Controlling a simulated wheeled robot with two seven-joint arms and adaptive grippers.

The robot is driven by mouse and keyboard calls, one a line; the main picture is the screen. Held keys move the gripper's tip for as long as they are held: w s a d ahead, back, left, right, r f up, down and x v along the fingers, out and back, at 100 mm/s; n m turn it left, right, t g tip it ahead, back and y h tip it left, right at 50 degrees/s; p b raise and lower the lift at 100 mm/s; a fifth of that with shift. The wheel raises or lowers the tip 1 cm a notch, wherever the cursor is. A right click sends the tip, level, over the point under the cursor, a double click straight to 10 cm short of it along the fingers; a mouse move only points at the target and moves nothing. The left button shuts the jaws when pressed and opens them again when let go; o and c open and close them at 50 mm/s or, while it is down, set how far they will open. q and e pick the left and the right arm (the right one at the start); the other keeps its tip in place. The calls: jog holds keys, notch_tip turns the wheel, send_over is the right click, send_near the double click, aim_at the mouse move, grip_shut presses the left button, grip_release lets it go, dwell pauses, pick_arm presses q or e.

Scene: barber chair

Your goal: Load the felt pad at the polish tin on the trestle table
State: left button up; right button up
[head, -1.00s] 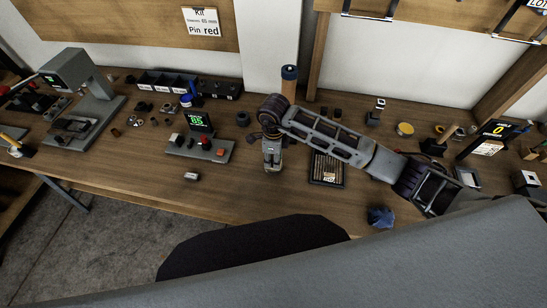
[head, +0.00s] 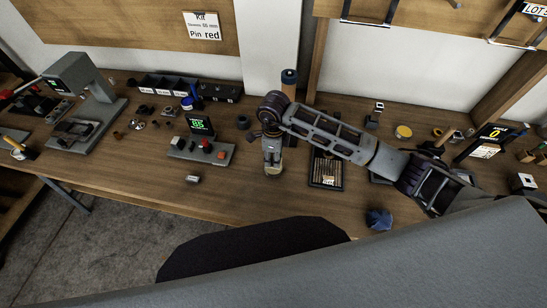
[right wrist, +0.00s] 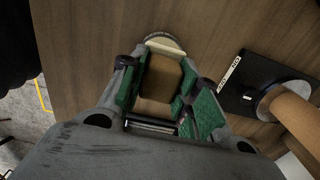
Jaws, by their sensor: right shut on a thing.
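My right gripper (head: 272,164) is over the middle of the trestle table (head: 120,175), pointing down. In the right wrist view my right gripper (right wrist: 163,95) is shut on a brown block-like holder (right wrist: 160,82). A pale round felt pad (right wrist: 166,46) sits at its far end; its pale edge also shows below the fingers in the head view (head: 272,171). I cannot tell whether the pad touches the table. A round yellow-topped tin (head: 403,131), apparently the polish tin, stands to the right, well apart from the gripper. My left gripper is not in view.
A wooden post (head: 289,80) stands just behind my gripper; a black plate (right wrist: 262,82) at its foot shows in the wrist view. A dark slotted tray (head: 327,170) lies to the right, a display unit (head: 203,145) to the left. The front table strip is mostly clear.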

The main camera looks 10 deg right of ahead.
jog(key=shift+r+p, duration=0.95)
jog(key=shift+r, duration=1.15)
